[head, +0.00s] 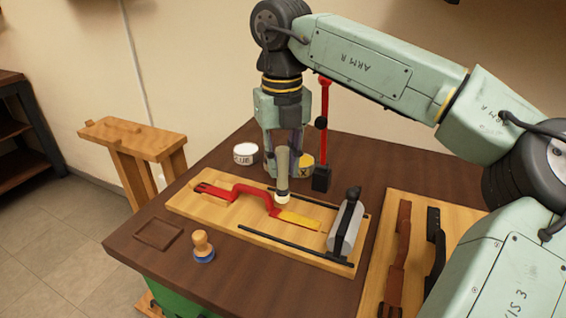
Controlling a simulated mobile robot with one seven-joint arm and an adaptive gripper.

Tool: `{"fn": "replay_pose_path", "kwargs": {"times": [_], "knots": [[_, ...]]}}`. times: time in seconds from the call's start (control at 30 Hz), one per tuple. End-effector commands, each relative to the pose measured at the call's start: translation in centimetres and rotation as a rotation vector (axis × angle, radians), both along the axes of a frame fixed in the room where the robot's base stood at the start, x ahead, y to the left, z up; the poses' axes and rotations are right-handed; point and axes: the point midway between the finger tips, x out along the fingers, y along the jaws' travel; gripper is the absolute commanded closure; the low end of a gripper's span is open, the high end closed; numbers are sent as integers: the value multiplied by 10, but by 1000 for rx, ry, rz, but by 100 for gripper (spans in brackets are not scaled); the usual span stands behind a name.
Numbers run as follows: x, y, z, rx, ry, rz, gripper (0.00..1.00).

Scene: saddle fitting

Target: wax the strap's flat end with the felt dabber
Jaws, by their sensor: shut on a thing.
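My gripper (283,148) points down over the wooden board, shut on the felt dabber (282,176), a pale tan upright stick with a whitish tip. The tip hangs near the right bend of a red bent piece (243,190) on the board. A flat yellow strip (299,220) continues right from that piece and looks like the strap's flat end. The tip is left of and above the strip in the picture; I cannot tell whether it touches anything. A yellow-topped jar marked with an X (306,160), probably the wax, stands behind my gripper, partly hidden.
A white jar (245,153) stands at the back left. A red post on a black base (321,178) rises close right of my gripper. A grey block with a black handle (346,228) stands at the board's right. A wooden-knobbed stamp (203,247) and shallow tray (158,234) sit in front.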

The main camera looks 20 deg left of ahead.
Motion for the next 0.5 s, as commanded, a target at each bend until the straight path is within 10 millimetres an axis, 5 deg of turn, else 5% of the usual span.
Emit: {"fn": "replay_pose_path", "kwargs": {"times": [0.5], "knots": [[-5,2,39,0,0,8,100]]}}
